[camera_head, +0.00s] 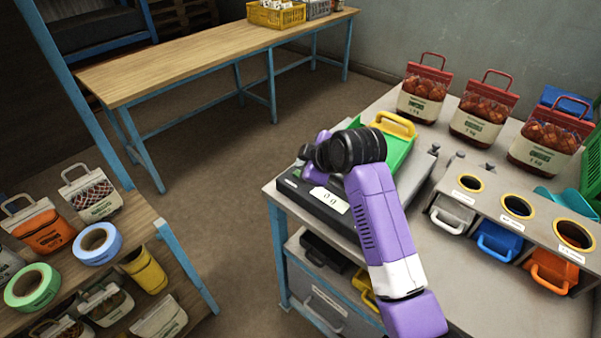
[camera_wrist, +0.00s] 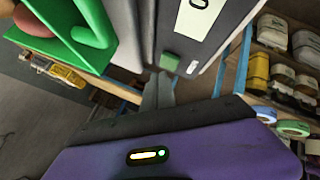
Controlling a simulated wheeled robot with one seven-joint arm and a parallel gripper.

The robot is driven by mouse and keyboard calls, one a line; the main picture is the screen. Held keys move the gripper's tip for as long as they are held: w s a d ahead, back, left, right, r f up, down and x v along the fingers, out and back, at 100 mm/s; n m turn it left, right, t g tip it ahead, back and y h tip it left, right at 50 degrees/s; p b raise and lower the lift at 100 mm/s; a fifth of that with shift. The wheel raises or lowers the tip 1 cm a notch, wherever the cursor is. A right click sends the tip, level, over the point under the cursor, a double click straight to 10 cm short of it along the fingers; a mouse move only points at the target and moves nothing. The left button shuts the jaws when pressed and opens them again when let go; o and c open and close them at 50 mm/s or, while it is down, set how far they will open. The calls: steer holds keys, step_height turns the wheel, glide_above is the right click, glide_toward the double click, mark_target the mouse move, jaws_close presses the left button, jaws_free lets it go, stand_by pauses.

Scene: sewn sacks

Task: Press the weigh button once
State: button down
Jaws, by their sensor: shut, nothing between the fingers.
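The weighing scale (camera_head: 347,224) is a dark, flat unit at the left edge of the grey bench, with a white display (camera_head: 328,199) on its front. In the wrist view, part of the display (camera_wrist: 198,8) shows a zero. Beside it on the dark panel is a small green square button (camera_wrist: 170,61). My gripper (camera_wrist: 160,78) is shut and empty, its fingertips close to the button at its lower left in the picture. I cannot tell whether they touch.
A green tray (camera_head: 400,150) with a yellow handle sits by the scale; its green wall (camera_wrist: 75,22) is near my fingers in the wrist view. Three red-handled sacks (camera_head: 478,115) stand at the back. A holder with round openings (camera_head: 517,206) is on the right.

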steer(key=shift+f, duration=0.35)
steer(key=shift+f, duration=0.45)
stand_by(0.6)
stand_by(0.4)
steer(key=shift+r+p, duration=0.55)
steer(key=shift+r, duration=0.35)
step_height(320, 180, up, 5)
steer(key=p, duration=0.4)
steer(key=shift+r, duration=0.1)
stand_by(0.6)
